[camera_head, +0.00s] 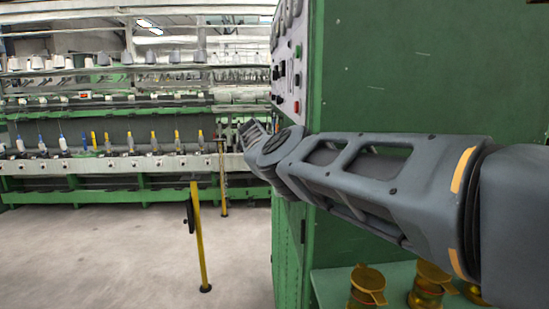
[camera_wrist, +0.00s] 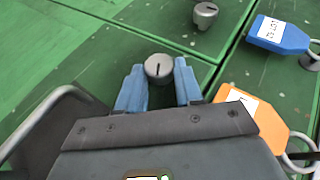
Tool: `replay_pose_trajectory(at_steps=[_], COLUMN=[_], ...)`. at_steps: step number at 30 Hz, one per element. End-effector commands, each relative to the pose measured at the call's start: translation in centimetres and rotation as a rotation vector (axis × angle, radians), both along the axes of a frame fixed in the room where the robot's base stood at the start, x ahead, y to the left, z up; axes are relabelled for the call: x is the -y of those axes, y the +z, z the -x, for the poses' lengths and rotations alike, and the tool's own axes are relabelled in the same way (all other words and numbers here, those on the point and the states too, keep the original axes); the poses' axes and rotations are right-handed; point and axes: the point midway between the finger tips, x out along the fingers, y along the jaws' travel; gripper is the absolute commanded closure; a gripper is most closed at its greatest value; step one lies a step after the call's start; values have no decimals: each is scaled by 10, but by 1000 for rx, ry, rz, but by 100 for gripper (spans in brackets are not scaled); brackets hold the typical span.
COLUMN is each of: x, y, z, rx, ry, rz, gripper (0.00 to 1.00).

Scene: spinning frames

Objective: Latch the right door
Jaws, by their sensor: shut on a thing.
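In the wrist view, my gripper (camera_wrist: 158,84) has its two blue fingers on either side of a round grey slotted latch knob (camera_wrist: 159,66) and is shut on it. The knob's slot runs nearly upright in the picture. The knob sits on a green door panel (camera_wrist: 90,62) with dark seams. A second grey slotted knob (camera_wrist: 204,14) is on the panel farther up. I cannot tell from the picture which panel is the right door. In the head view, my arm reaches left past the green cabinet (camera_head: 430,65), and my fingertips are hidden.
A blue tag (camera_wrist: 278,34) and an orange tag (camera_wrist: 262,112) with metal shackles lie close to the right of my gripper. A grey curved bar (camera_wrist: 48,112) is at left. In the head view are yellow posts (camera_head: 200,235), spinning frames (camera_head: 115,150) and open floor (camera_head: 110,250).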

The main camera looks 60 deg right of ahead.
Motion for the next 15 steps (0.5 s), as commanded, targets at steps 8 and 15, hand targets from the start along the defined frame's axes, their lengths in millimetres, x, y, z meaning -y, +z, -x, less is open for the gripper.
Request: replay_pose_trajectory(at_steps=[8, 15], x=[0, 0], y=[0, 0], z=[0, 0], rx=[0, 0], ry=[0, 0], rz=[1, 1], gripper=[48, 39])
